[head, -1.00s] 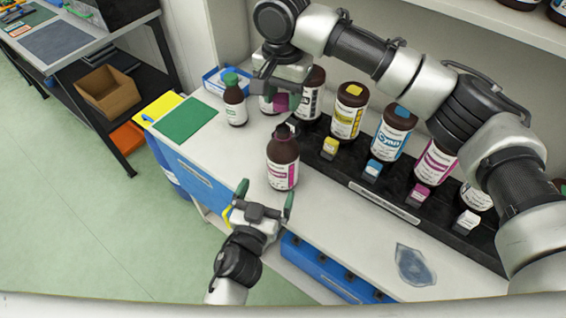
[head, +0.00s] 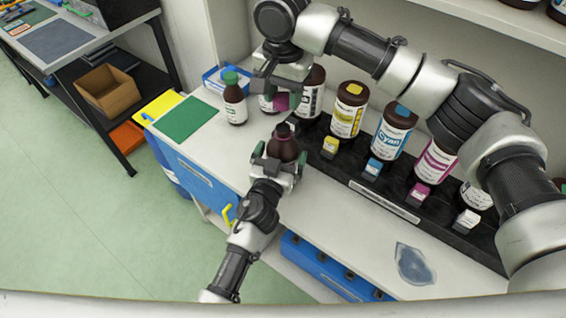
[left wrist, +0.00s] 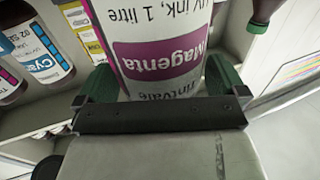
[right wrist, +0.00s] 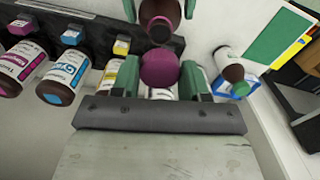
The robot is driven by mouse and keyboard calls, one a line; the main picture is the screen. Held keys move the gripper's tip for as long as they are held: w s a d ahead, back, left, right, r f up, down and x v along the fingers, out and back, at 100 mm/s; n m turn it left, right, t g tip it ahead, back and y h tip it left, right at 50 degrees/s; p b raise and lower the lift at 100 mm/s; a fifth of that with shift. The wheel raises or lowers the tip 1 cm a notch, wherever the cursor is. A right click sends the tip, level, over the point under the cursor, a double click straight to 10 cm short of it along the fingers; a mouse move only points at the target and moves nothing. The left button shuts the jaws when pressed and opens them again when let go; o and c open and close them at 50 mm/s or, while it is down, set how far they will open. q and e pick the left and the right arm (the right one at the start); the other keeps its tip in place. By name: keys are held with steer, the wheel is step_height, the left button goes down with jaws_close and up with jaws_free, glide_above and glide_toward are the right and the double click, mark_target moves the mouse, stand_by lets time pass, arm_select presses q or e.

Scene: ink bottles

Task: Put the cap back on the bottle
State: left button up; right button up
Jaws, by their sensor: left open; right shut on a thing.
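The brown magenta ink bottle (head: 283,146) stands upright and uncapped near the front of the white counter. Its label fills much of the left wrist view (left wrist: 160,58). My left gripper (head: 277,158) is open, with its green fingers on either side of the bottle; contact is not clear. My right gripper (head: 280,98) is shut on the magenta cap (head: 282,102), behind and above the bottle. The cap shows between the fingers in the right wrist view (right wrist: 160,68). The bottle's dark open neck (right wrist: 160,28) is beyond it, apart from the cap.
A black rack (head: 400,208) with several ink bottles and small coloured blocks lies to the right. A green-capped bottle (head: 235,102) stands at the left, near a green sheet (head: 187,118). A translucent blue piece (head: 414,264) lies at the front right. The shelf (head: 480,25) overhangs the back.

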mark_target(283, 128)
arm_select(q)
steer(key=shift+w+d, duration=0.15)
steer(key=shift+w, duration=0.3)
steer(key=c, duration=1.1)
arm_select(e)
steer(key=shift+f, duration=2.45)
steer(key=shift+f, duration=0.9)
steer(key=shift+f, duration=0.6)
